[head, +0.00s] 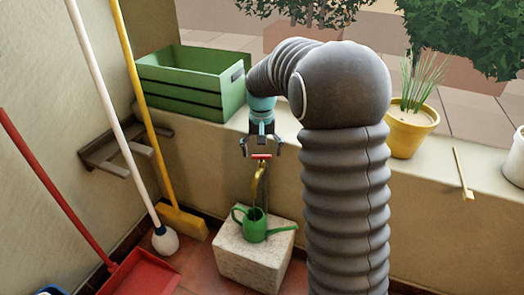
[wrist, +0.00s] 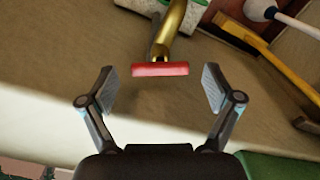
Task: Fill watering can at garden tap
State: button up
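The garden tap (head: 260,172) is brass with a red handle (head: 261,157) and comes out of the wall below the ledge. In the wrist view, the red handle (wrist: 160,69) lies between and just beyond the fingertips. My gripper (head: 263,150) is open and empty above the tap, one finger to each side of the handle; it also shows in the wrist view (wrist: 160,88). No touch is visible. The green watering can (head: 254,229) stands upright on a pale stone block (head: 240,265) under the tap, its spout pointing right.
A green slatted crate (head: 190,100) stands on the ledge left of my arm. A yellow plant pot (head: 411,128) stands on it at right. A yellow broom (head: 183,222), a white-handled brush (head: 165,240) and a red dustpan (head: 143,275) are at lower left.

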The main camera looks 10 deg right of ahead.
notch_tip(320, 180, up, 12)
dwell(0.7)
jog(key=shift+f, duration=0.1)
